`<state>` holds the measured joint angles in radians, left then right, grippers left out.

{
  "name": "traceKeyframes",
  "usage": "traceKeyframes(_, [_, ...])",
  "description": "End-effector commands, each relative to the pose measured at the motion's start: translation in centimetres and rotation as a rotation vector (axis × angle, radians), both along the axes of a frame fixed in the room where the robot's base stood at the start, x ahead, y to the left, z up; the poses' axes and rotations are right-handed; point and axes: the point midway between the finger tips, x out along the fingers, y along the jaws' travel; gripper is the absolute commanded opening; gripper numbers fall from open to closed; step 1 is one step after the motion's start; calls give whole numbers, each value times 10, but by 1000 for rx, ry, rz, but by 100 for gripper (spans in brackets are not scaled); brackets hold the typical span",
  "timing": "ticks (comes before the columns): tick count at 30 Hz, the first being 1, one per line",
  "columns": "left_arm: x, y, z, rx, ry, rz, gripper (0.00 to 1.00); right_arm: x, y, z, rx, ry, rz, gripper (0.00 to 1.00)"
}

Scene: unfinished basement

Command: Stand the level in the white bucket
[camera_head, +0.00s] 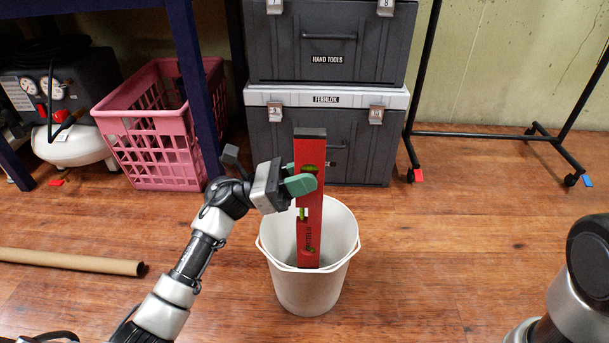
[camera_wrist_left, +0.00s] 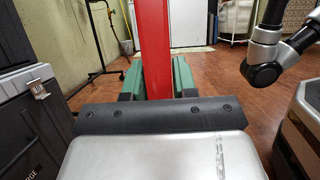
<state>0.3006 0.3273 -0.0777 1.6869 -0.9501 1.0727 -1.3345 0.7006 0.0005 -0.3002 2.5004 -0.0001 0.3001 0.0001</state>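The red level (camera_head: 309,210) stands upright, its lower part inside the mouth of the white bucket (camera_head: 309,291). The bucket's front rim hides its bottom end, so I cannot tell whether it touches the bucket floor. My left gripper (camera_head: 302,183) has its green fingers on the upper half of the level, above the rim. In the left wrist view the level (camera_wrist_left: 154,45) runs between the two green fingers (camera_wrist_left: 158,80), which close on its sides. The bucket stands upright on the wood floor. My right gripper is out of view; only part of that arm shows at lower right.
Stacked grey tool cases (camera_head: 325,145) stand behind the bucket. A pink crate (camera_head: 152,135) is at back left beside a blue shelf post (camera_head: 196,85). A cardboard tube (camera_head: 72,262) lies at left. A black wheeled rack (camera_head: 490,134) is at back right. Floor right of the bucket is clear.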

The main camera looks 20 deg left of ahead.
Motion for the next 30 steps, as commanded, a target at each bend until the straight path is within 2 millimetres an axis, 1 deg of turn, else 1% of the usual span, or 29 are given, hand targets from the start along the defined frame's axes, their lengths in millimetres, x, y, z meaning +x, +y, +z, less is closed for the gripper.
traceKeyframes(1, [0, 0, 0, 0, -1, 0, 36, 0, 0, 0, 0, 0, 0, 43])
traceKeyframes(4, [0, 0, 0, 0, -1, 0, 51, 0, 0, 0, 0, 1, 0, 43])
traceKeyframes(5, [0, 0, 0, 0, -1, 0, 53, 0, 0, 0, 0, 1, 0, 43])
traceKeyframes(12, [0, 0, -1, 2, 3, 0, 53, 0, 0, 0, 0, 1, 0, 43])
traceKeyframes(15, [-1, 5, -2, 3, 5, 1, 53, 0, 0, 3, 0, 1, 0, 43])
traceKeyframes(19, [-6, 21, -7, 3, 6, 2, 53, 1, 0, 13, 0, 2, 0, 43])
traceKeyframes(24, [-15, 53, -20, 2, 7, 3, 53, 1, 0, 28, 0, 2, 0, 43])
traceKeyframes(30, [-24, 83, -34, 2, 4, 1, 53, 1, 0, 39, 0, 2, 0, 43])
